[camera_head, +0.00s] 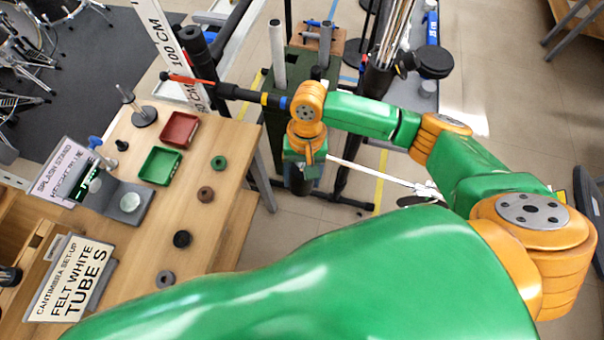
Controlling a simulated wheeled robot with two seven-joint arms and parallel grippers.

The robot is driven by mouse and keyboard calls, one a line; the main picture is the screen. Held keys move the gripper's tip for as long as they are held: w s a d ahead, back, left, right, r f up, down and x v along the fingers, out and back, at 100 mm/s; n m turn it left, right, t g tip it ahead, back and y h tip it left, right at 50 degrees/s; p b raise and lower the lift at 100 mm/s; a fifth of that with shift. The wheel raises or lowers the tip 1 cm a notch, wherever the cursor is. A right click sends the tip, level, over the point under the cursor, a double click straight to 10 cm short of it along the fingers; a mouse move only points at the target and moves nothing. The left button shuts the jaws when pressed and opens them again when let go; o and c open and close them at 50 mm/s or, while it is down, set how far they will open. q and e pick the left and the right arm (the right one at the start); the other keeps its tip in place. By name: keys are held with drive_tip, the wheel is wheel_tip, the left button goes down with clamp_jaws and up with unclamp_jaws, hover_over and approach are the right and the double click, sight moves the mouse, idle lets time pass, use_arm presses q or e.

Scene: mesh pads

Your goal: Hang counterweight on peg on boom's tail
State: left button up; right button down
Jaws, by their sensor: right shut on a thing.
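My right arm comes in from the right, and its gripper (303,172) points down in the upper middle, beyond the table's right edge. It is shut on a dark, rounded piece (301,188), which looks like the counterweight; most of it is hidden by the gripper. A long black boom (240,94) with an orange-red section and yellow and blue bands runs from the upper left to behind my right wrist. I cannot make out its tail or the peg. My left gripper is not in view.
The wooden table (225,235) at left holds a red tray (179,130), a green tray (160,166), several small rings and signs. Metal posts (278,50) on a green stand rise behind my wrist. A thin white rod (375,172) passes right of the gripper. My green body fills the foreground.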

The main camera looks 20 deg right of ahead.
drive_tip(key=shift+c, duration=0.5)
unclamp_jaws()
drive_tip(key=shift+o, duration=0.5)
drive_tip(key=shift+s, duration=0.15)
